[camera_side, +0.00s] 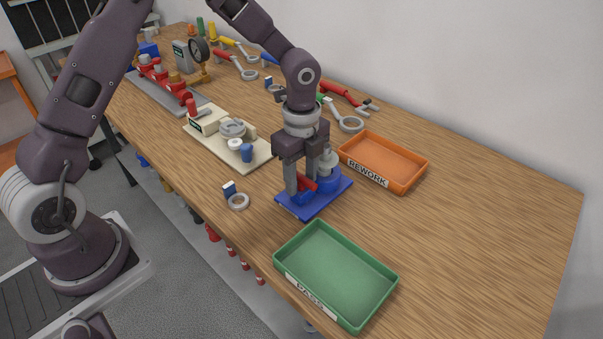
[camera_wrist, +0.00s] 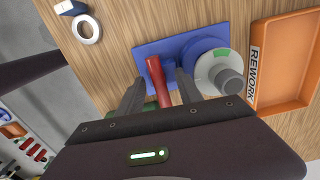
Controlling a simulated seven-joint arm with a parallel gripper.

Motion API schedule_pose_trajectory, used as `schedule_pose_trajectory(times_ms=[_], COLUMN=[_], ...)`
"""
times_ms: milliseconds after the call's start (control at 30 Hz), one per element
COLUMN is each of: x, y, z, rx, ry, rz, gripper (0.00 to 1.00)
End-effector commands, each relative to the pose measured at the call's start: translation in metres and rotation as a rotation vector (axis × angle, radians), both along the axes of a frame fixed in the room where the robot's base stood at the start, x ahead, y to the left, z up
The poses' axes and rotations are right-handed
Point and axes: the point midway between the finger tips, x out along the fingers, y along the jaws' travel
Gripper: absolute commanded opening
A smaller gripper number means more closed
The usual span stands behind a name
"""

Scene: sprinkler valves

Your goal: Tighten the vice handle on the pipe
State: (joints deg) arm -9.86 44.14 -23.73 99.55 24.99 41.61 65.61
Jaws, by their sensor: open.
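The vice has a blue base plate (camera_side: 316,204) standing on the wooden bench, and the plate also shows in the wrist view (camera_wrist: 150,50). Its red handle (camera_wrist: 156,78) lies between the two fingers of my gripper (camera_wrist: 160,84), with a gap visible on the left side. In the side view the handle (camera_side: 306,184) shows low between the fingers. My gripper (camera_side: 305,182) points down over the vice and is open. A grey stepped cylinder (camera_wrist: 218,72), apparently the pipe piece, stands in the round blue part beside the handle; my right finger partly hides it in the side view.
An orange REWORK tray (camera_side: 395,152) stands close to the right of the vice, and a green PASS tray (camera_side: 335,276) in front. A grey ring (camera_side: 238,202) lies to the left. A cream fixture board (camera_side: 222,150) stands further back. The bench's right end is clear.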

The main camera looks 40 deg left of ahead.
Motion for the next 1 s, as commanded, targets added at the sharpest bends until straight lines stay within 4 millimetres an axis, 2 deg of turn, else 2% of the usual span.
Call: schedule_pose_trajectory(times_ms=[433,833,933,1000], x=[0.001,-0.001,-0.013,-0.035], y=[0.000,0.000,0.006,0.013], z=[0.053,0.063,0.088,0.120], rx=[0.000,0.003,0.033,0.062], ry=[-0.003,-0.004,-0.042,-0.096], rz=[0.001,0.009,0.103,0.251], gripper=[0.42,0.42,0.42,0.42])
